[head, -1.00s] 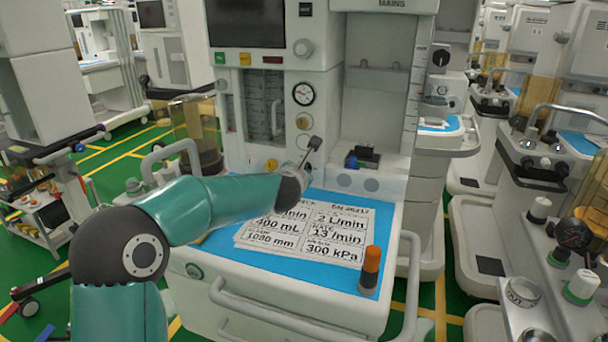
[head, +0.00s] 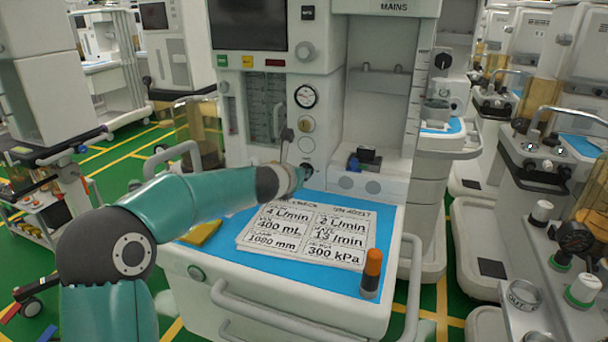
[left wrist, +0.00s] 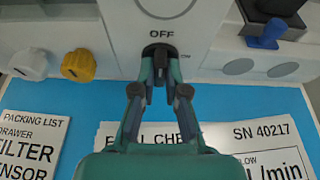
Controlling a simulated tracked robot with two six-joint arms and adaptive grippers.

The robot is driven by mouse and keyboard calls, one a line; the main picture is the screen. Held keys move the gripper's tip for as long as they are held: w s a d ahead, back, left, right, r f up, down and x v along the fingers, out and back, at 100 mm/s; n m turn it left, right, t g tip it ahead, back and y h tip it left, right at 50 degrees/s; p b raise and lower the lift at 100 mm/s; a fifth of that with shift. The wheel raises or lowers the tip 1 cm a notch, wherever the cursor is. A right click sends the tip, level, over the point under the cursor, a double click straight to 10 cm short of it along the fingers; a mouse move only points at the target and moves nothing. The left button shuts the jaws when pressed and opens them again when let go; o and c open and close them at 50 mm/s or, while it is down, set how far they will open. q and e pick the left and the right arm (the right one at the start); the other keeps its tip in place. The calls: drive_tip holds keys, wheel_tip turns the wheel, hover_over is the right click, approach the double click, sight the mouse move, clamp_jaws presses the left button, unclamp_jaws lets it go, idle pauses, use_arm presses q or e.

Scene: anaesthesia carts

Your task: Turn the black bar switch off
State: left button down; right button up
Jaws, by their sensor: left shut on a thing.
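The black bar switch (left wrist: 160,52) is on the white front panel of the machine, right below the printed word OFF. In the left wrist view its dark bar stands upright between the fingertips. My left gripper (left wrist: 160,80) is shut on it, one finger on each side. In the head view the left gripper (head: 308,172) reaches the panel's lower part, above the blue worktop, and mostly hides the switch. My right gripper is in neither view.
A white knob (left wrist: 28,62) and a yellow knob (left wrist: 78,66) are left of the switch. A blue lever (left wrist: 265,36) is to the right. Printed sheets (head: 305,262), a yellow cloth (head: 202,232) and an orange-topped bottle (head: 372,272) lie or stand on the blue worktop (head: 225,225).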

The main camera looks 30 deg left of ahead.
use_arm(q)
drive_tip(key=shift+d+f, duration=0.1)
drive_tip(key=shift+f, duration=0.15)
drive_tip(key=c, duration=1.2)
unclamp_jaws()
drive_tip(key=shift+w+f, duration=0.1)
drive_tip(key=shift+w, duration=0.05)
drive_tip(key=shift+r, duration=0.2)
drive_tip(key=shift+s+r, duration=0.1)
drive_tip(key=shift+s, duration=0.2)
drive_tip(key=v, duration=1.1)
drive_tip(key=shift+s, duration=0.2)
